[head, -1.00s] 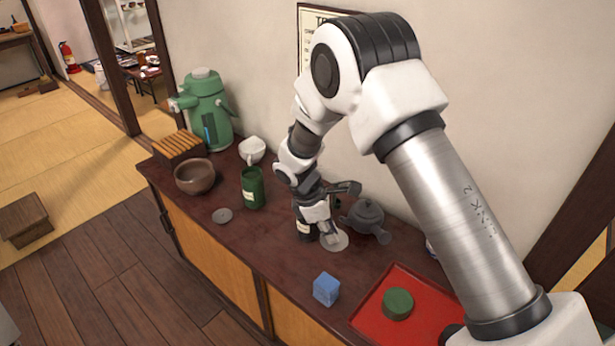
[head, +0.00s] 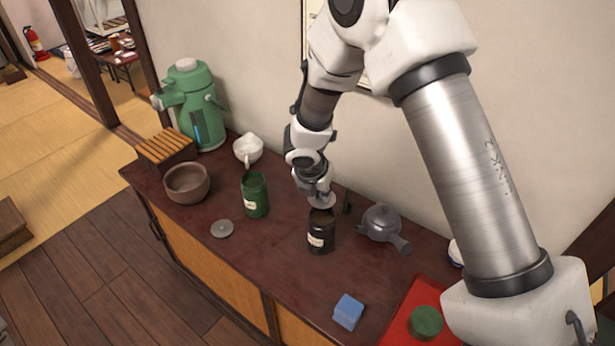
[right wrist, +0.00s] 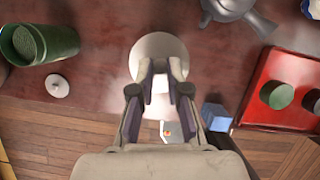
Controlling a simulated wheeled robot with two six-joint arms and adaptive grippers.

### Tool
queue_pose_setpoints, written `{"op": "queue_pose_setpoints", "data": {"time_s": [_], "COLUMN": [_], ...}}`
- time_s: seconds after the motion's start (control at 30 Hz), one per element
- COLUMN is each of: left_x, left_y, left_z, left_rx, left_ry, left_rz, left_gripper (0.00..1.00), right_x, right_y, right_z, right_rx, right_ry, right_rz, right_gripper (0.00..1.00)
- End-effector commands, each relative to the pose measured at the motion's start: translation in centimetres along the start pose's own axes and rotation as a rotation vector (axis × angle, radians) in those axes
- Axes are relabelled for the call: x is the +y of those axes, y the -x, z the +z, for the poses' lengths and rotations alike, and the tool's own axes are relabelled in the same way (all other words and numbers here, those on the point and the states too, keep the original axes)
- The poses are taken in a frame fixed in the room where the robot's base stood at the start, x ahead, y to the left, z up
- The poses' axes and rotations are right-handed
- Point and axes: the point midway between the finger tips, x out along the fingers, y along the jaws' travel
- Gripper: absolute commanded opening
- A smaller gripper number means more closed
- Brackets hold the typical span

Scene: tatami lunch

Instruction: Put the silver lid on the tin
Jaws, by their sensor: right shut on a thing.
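The silver lid (head: 326,203) is held in my right gripper (head: 317,196), at the open mouth of a dark tin (head: 320,238) with a pale label. The tin stands upright on the brown counter. I cannot tell whether the lid touches its rim. In the right wrist view the lid is a pale round disc (right wrist: 157,50), with the fingers of my right gripper (right wrist: 160,82) closed at its middle; the dark tin is not visible there. A green tin (head: 255,196) with a label stands to the left. My left gripper is not in view.
A small grey disc (head: 222,229) lies in front of the green tin. A grey teapot (head: 380,224) stands close right of the dark tin. A blue block (head: 348,312) and a red tray (head: 398,325) with a green round piece (head: 426,322) are nearer. A brown bowl (head: 187,182) is left.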

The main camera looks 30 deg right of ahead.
Motion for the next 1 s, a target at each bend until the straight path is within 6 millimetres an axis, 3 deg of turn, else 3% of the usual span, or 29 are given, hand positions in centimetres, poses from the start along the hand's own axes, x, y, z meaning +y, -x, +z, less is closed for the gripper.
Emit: {"op": "queue_pose_setpoints", "data": {"time_s": [0.5, 1.0], "left_x": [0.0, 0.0], "left_y": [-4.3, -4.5], "left_z": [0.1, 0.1], "left_rx": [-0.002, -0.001], "left_ry": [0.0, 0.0], "left_rz": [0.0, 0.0], "left_gripper": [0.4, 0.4], "right_x": [0.1, 0.1], "right_y": [-4.1, -4.4], "right_z": [-1.6, -1.8], "right_rx": [0.0, 0.0], "right_ry": [-0.002, -0.002], "right_rz": [-0.001, -0.001], "right_gripper": [0.0, 0.0]}}
